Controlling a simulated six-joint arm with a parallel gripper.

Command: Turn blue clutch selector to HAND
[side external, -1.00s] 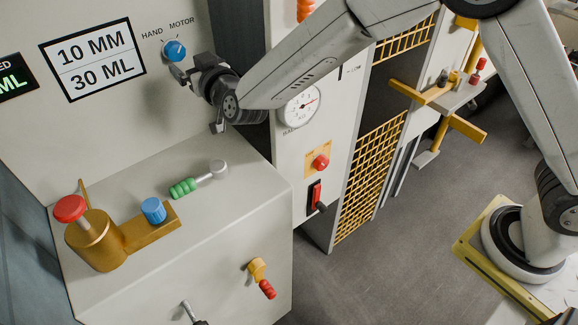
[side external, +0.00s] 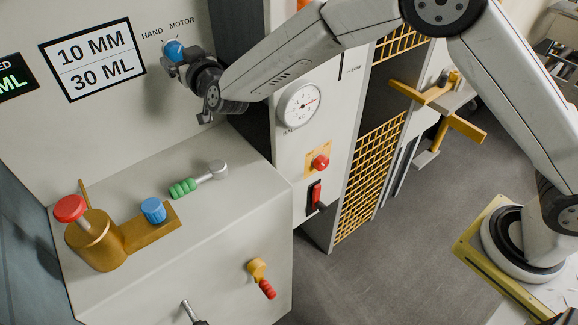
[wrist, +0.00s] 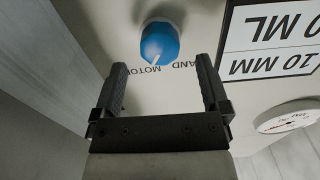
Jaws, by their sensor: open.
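The blue clutch selector (side external: 174,50) is a round knob on the pale upright panel, below the HAND and MOTOR lettering. In the wrist view the blue selector (wrist: 159,42) shows a white pointer line. The picture is upside down there, and the line points down and slightly left, towards the MOTOR side. My gripper (side external: 181,62) is close in front of the selector and partly covers it in the side view. In the wrist view my gripper (wrist: 160,64) is open, with the knob just beyond and between its fingertips. Contact cannot be told. The right finger hides part of HAND.
A framed sign (side external: 93,60) is left of the selector. Below, a ledge (side external: 225,215) carries a green-handled lever (side external: 190,186), a red knob (side external: 70,208) and another blue knob (side external: 153,210). A dial gauge (side external: 301,105) is to the right.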

